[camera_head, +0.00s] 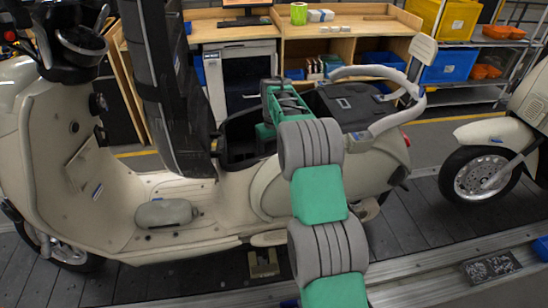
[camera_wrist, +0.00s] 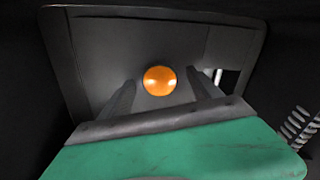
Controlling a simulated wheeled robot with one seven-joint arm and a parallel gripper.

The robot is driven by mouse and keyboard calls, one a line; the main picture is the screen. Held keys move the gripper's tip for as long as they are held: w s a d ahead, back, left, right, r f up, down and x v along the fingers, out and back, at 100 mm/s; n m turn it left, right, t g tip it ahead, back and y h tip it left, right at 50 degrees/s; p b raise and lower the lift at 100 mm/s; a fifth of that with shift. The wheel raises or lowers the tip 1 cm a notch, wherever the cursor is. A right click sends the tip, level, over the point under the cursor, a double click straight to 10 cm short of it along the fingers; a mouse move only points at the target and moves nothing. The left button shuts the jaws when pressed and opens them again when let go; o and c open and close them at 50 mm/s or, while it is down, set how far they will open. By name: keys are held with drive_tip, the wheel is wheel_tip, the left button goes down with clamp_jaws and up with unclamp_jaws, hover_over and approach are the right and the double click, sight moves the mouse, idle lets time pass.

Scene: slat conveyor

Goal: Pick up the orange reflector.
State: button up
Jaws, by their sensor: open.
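The orange reflector (camera_wrist: 160,80) is a small round orange disc against a dark grey panel in the wrist view. My gripper (camera_wrist: 160,88) is open, with one dark finger on each side of the reflector in the picture. I cannot tell how far the fingertips are from it. In the head view, my grey and green arm reaches over the cream scooter (camera_head: 150,215) to the dark opening under its raised seat (camera_head: 172,90). The reflector and my fingertips cannot be made out in the head view.
A dark box (camera_head: 345,105) sits on the scooter's rear, beside a pale grab rail (camera_head: 385,72). Another scooter's wheel (camera_head: 484,174) is at the right on the slat conveyor (camera_head: 415,205). A wooden workbench (camera_head: 345,27) and shelves with bins stand behind. Dark walls surround the gripper closely.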

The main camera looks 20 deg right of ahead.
drive_tip(key=c, duration=1.4)
drive_tip(key=shift+r, duration=0.1)
